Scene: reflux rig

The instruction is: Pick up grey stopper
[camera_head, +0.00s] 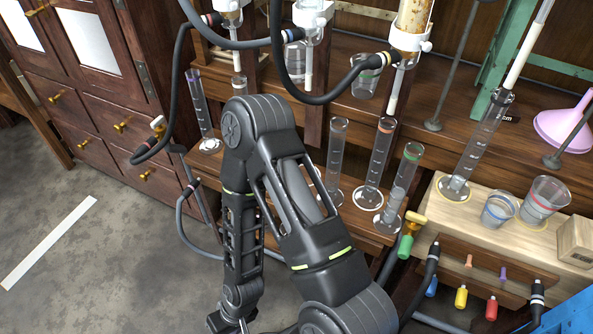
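I cannot make out a grey stopper in the head view; it may be hidden or out of frame. Small coloured pegs, one salmon (469,260) and one purple (503,273), show on the wooden block at the right. One black arm of mine rises from the bottom, right of centre, bends near the middle and comes down again; I take it as my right arm. Its gripper (230,323) is at the bottom edge, partly cut off, over the floor, and its finger opening cannot be read. My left gripper is not in view.
Several glass cylinders (377,165) stand on the wooden bench behind and right of my arm. Black hoses (328,95) loop overhead. Two beakers (543,200) stand on the pale block at right. A drawer cabinet (95,115) is at left; grey floor (110,240) is open.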

